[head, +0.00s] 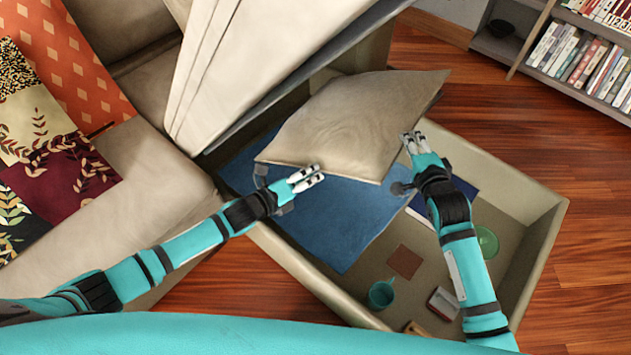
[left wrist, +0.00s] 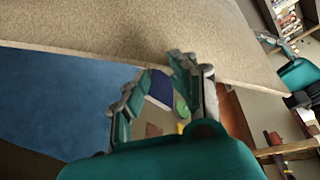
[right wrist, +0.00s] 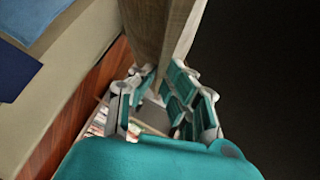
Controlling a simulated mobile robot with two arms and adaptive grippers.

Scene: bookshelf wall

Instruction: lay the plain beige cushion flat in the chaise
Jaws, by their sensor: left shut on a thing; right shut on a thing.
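The plain beige cushion (head: 350,120) is held tilted above the open storage box of the chaise (head: 540,255). My left gripper (head: 306,178) is shut on its near left edge; in the left wrist view the cushion's edge (left wrist: 120,35) passes at the fingertips (left wrist: 165,80). My right gripper (head: 413,143) is shut on its right side; the right wrist view shows the cushion (right wrist: 160,30) edge-on between the fingers (right wrist: 155,95). The chaise's beige lid (head: 255,55) stands raised behind the cushion. The cushion hides part of the box.
In the box lie a blue cloth (head: 335,215), a teal mug (head: 381,294), a brown square (head: 404,262), a green bowl (head: 487,241) and a red-and-white item (head: 443,303). The sofa with patterned cushions (head: 65,175) is left. A bookshelf (head: 570,70) stands back right. Wood floor (head: 580,160) is clear.

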